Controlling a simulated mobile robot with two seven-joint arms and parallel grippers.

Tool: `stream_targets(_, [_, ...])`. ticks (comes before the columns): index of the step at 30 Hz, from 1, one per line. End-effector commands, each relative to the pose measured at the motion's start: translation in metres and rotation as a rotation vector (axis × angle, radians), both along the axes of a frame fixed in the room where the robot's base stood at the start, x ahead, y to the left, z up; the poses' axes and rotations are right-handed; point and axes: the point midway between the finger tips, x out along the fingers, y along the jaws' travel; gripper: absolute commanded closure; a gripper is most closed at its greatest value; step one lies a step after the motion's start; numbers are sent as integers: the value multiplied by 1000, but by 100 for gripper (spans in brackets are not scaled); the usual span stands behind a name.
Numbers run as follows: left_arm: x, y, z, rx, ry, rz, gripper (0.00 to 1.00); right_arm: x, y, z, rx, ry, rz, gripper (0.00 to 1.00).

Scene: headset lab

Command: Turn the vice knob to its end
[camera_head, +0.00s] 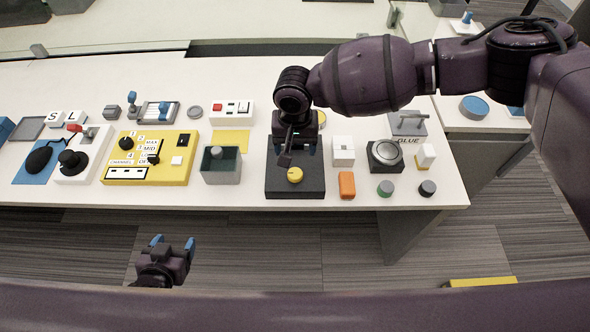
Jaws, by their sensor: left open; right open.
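A small grey device with blue upright parts (158,111) at the back left of the table looks like the vice. A dark knob-like piece (132,101) with a blue top stands at its left end. My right gripper (287,157) is open, pointing down above a black base (295,188) with a yellow knob (295,175) on its front; its fingers are hard to make out against the dark base. I cannot tell if it touches anything. My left gripper (173,241) is open and empty, in front of the table's front edge, with blue fingertips.
A yellow control panel (150,172), a grey open box (221,166) and a white joystick box (82,160) stand on the white table. An orange block (347,185) and several small items lie at the right. My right arm crosses over the right half.

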Motion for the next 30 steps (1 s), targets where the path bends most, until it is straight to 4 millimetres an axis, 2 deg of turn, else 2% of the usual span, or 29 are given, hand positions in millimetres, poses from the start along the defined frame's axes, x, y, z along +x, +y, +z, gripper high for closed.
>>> stream_targets(5, [1,0,-1,0,-2,0,32,-1,0,-18,-1,1,-2,32])
stream_targets(18, [-3,0,-14,0,11,1,32,0,0,-89,0,0,0,32])
stream_targets(24, [-7,1,-18,0,19,2,32,0,0,-104,1,-1,0,32])
stream_targets(30, [-7,1,-19,0,20,2,32,0,0,-107,1,-2,0,32])
